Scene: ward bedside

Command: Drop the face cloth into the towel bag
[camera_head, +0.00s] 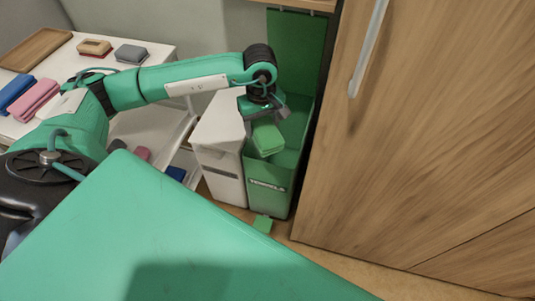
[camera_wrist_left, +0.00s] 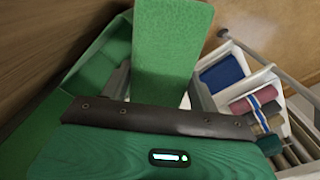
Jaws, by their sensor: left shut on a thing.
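The green folded face cloth (camera_head: 267,138) hangs from my left gripper (camera_head: 266,112), which is shut on it. In the left wrist view the cloth (camera_wrist_left: 171,45) stretches away from the gripper, whose fingers are mostly hidden. The towel bag (camera_head: 266,186) is a tall green bin with "TOWELS" on its front and a raised green lid behind. In the head view the cloth shows over the bag's open mouth; how far it is below the rim, I cannot tell. The bag's green wall also shows in the left wrist view (camera_wrist_left: 92,72). My right gripper is not in view.
A white bin (camera_head: 219,163) stands close to the left of the bag. A wooden cabinet (camera_head: 430,120) is close on the right. A white trolley (camera_head: 165,55) at left bears folded cloths and a wooden tray (camera_head: 35,48).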

